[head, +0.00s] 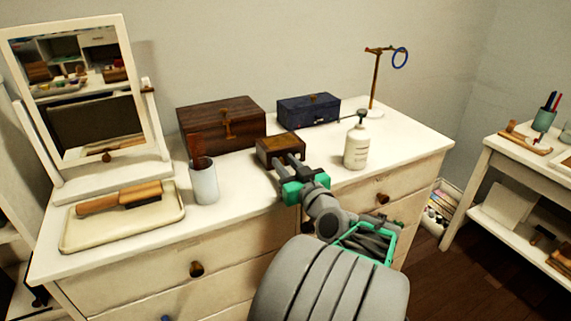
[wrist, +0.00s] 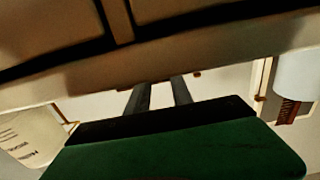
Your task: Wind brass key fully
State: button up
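A small wooden box (head: 281,146) sits near the front edge of the white dresser top, likely the thing with the key. I cannot make out a brass key on it. My gripper (head: 285,160) reaches over the dresser's front edge, with its fingertips right at the box's near side; whether they touch it I cannot tell. In the wrist view, its two grey fingers (wrist: 160,86) stand apart with a gap between them. Small brownish bits show by the tips, too small to identify.
A white pump bottle (head: 357,146) stands close right of my gripper. A white cup (head: 204,182) with a brush is left. A larger dark wooden box (head: 221,124) and a blue box (head: 308,108) stand behind. A tray (head: 72,235) and mirror (head: 143,95) are far left.

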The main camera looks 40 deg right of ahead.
jog(key=shift+c, duration=0.2)
grip_shut()
dwell(0.3)
jog(key=shift+s+m, duration=0.1)
jog(key=shift+m, duration=0.7)
jog(key=shift+o, duration=0.2)
grip_release()
jog(key=v, duration=0.6)
jog(key=shift+s, duration=0.35)
jog(key=shift+s+a, duration=0.25)
jog(key=shift+s, duration=0.25)
